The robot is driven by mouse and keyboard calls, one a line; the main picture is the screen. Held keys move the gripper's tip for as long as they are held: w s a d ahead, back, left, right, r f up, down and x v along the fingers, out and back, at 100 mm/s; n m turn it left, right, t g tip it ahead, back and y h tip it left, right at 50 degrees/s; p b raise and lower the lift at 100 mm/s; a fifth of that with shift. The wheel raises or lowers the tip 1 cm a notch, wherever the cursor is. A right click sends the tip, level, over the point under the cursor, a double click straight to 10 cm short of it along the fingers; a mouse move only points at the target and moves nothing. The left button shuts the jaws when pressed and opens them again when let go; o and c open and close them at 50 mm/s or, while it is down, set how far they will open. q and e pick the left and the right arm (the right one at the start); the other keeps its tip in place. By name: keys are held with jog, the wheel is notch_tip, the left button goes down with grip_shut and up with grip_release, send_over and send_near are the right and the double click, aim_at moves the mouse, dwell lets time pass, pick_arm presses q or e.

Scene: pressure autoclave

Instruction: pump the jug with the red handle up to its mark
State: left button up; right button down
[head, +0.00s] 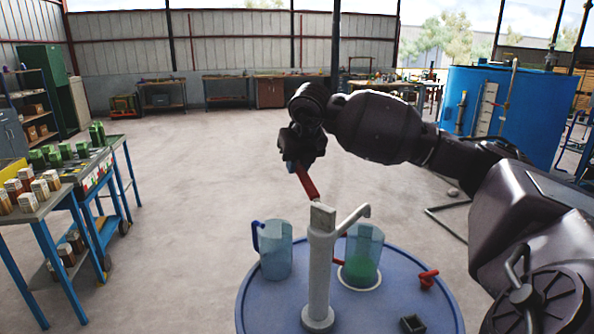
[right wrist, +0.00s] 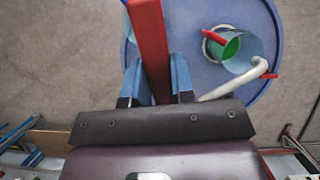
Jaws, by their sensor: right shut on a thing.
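The jug with the red handle (head: 364,246) is clear and stands on the round blue table under the pump's spout (head: 354,216). Green liquid (head: 360,271) fills its lower part; I cannot make out the mark. Its red handle (right wrist: 213,37) also shows in the right wrist view. The pump (head: 319,275) is a pale upright column with a red lever (head: 306,182) tilted up and to the left. My right gripper (head: 293,165) is shut on the lever near its upper end; its blue fingers flank the lever in the right wrist view. My left gripper is not in view.
A jug with a blue handle (head: 276,252) stands left of the pump, with no green in it. A red valve-like piece (head: 428,278) and a small black square holder (head: 412,323) are on the blue table (head: 252,312). A blue cart (head: 92,205) stands left; open floor lies behind.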

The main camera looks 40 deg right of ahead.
aim_at(300, 166)
jog(key=shift+s+a+r+t+h+b, duration=0.1)
jog(key=shift+s+r+t+h+b, duration=0.15)
jog(key=shift+r+t+b, duration=0.25)
jog(key=shift+s+a+r+t+h+b, duration=0.1)
jog(key=shift+s+r+t+h+b, duration=0.1)
jog(key=shift+r+t+b, duration=0.35)
jog(key=shift+s+a+r, duration=0.1)
jog(key=shift+s+r, duration=0.15)
jog(key=shift+r, duration=0.2)
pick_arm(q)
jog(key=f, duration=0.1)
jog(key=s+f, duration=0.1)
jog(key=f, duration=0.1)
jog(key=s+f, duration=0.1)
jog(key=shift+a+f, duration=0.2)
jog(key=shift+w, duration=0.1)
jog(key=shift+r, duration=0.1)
pick_arm(e)
jog(key=c, duration=1)
grip_release()
jog(key=shift+o, duration=0.2)
jog(key=v, duration=1)
jog(key=shift+s+r, duration=0.25)
jog(key=shift+r, duration=0.05)
jog(key=shift+a, duration=0.1)
